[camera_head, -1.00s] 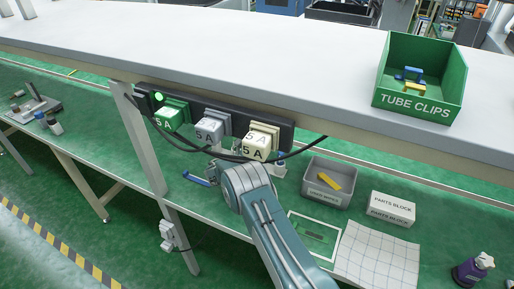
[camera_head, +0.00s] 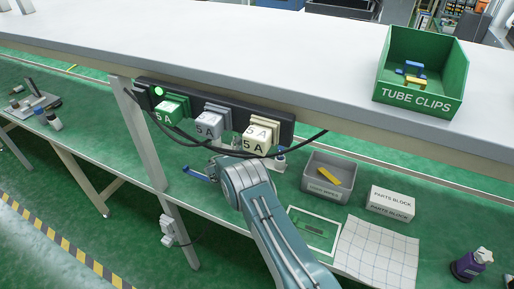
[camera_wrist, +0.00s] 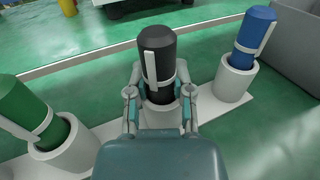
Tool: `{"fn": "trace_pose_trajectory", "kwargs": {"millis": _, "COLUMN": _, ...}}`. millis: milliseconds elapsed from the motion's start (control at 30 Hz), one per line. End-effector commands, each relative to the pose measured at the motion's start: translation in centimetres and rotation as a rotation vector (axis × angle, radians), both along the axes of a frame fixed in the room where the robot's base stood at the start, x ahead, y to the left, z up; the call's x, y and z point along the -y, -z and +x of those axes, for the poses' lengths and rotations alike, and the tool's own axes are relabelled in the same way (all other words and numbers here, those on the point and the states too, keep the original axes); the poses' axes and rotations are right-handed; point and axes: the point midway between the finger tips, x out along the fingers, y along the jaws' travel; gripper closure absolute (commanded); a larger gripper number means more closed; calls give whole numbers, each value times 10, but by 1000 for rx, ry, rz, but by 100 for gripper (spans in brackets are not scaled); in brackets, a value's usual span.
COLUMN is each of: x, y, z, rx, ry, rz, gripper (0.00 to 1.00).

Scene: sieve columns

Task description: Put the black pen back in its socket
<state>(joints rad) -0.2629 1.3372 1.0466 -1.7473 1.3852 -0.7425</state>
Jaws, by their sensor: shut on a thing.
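In the wrist view, the black pen (camera_wrist: 157,55) stands nearly upright in the middle, with its pale clip facing me. My gripper (camera_wrist: 160,108) is shut on its lower part, one finger on each side. Pale socket material (camera_wrist: 160,118) shows below the pen between the fingers. I cannot tell how deep the pen sits, as my gripper hides the base. In the head view my arm hides the pen and most of the gripper.
A green pen (camera_wrist: 24,108) leans in a white socket (camera_wrist: 63,150) at left. A blue pen (camera_wrist: 253,35) stands in another socket (camera_wrist: 233,82) at right. In the head view, plugs (camera_head: 207,124) and loose cables hang above the arm. A grey bin (camera_head: 340,163) and a parts block (camera_head: 390,203) lie right.

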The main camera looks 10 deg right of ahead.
Motion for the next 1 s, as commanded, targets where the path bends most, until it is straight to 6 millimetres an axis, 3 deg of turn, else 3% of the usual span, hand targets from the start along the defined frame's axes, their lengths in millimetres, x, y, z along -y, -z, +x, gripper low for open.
{"fn": "trace_pose_trajectory", "kwargs": {"millis": 67, "x": 0, "y": 2, "z": 0, "rx": 0, "ry": 0, "rz": 0, "gripper": 100}}
{"fn": "trace_pose_trajectory", "kwargs": {"millis": 100, "x": 0, "y": 1, "z": 0, "rx": 0, "ry": 0, "rz": 0, "gripper": 53}}
{"fn": "trace_pose_trajectory", "kwargs": {"millis": 167, "x": 0, "y": 1, "z": 0, "rx": 0, "ry": 0, "rz": 0, "gripper": 30}}
{"fn": "trace_pose_trajectory", "kwargs": {"millis": 633, "x": -6, "y": 1, "z": -3, "rx": -1, "ry": -1, "rz": 0, "gripper": 30}}
{"fn": "trace_pose_trajectory", "kwargs": {"millis": 1000, "x": -70, "y": 1, "z": -38, "rx": -2, "ry": -4, "rz": -1, "gripper": 30}}
